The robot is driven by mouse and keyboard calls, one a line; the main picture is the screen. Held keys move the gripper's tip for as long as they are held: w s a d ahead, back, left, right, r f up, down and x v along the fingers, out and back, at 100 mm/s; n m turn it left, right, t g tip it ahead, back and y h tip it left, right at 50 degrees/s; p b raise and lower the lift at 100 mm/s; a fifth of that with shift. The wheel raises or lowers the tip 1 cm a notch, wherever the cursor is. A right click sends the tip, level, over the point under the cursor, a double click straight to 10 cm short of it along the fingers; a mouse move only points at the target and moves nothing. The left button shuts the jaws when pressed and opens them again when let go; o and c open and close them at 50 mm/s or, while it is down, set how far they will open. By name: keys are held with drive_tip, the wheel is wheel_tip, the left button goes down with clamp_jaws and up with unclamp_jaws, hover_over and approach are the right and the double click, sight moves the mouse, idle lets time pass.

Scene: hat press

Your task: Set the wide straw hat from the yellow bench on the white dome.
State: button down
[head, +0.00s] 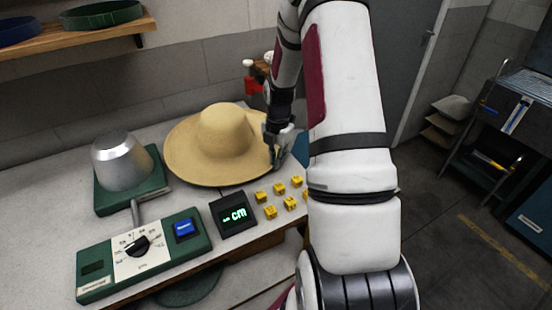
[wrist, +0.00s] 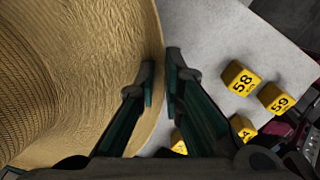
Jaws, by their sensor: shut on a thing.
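The wide straw hat (head: 225,135) is tan with a round crown and a broad brim. It is crown up over the pale bench top (head: 60,205); I cannot tell if its brim is lifted clear. My gripper (head: 277,152) is at the brim's right edge. In the wrist view, the hat (wrist: 95,75) fills the left side, and my gripper (wrist: 161,75) has the brim's edge between its fingertips, shut on it. No clearly white dome shows; a silver-grey dome (head: 120,160) stands on a green base left of the hat.
A green control box with a dial (head: 135,245) and a display (head: 234,214) line the bench front. Several yellow numbered cubes (head: 270,212) lie just in front of my gripper. A wooden shelf (head: 75,38) with hat bands hangs at upper left.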

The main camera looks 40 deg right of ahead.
drive_tip(key=shift+f, duration=0.7)
drive_tip(key=c, duration=1.6)
unclamp_jaws()
drive_tip(key=shift+c, duration=0.2)
